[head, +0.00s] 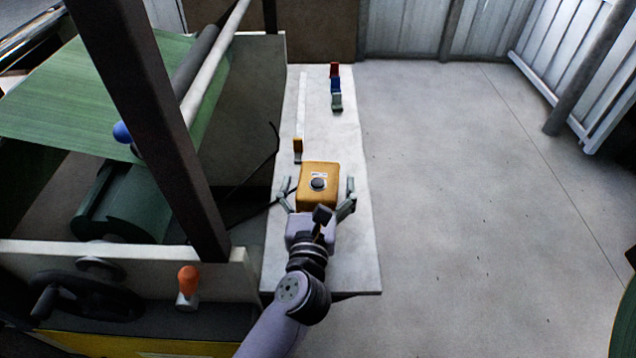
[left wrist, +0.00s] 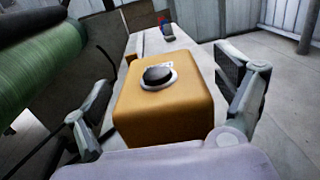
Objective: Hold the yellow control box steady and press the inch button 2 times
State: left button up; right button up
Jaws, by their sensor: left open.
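The yellow control box (head: 319,194) sits on the pale narrow table (head: 350,262), with a round black button (head: 318,183) on its top. The box also shows large in the left wrist view (left wrist: 163,112), with the black button (left wrist: 158,75) in a pale ring. My left gripper (head: 318,187) is open, with one finger on each side of the box. In the left wrist view a gap shows between the box and the right finger; whether the left finger touches cannot be told. Nothing is on the button. My right gripper is not in view.
Red (head: 335,70), blue (head: 336,86) and grey-green (head: 337,103) small items stand at the table's far end. A small orange-brown piece (head: 298,145) lies behind the box at the end of a white strip (head: 302,104). A dark post (head: 150,130) and the green roll machine stand left.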

pick_arm(q)
jog(key=shift+w, duration=0.1)
jog(key=shift+c, duration=0.4)
jog(key=c, duration=1.3)
jog(key=shift+c, duration=0.2)
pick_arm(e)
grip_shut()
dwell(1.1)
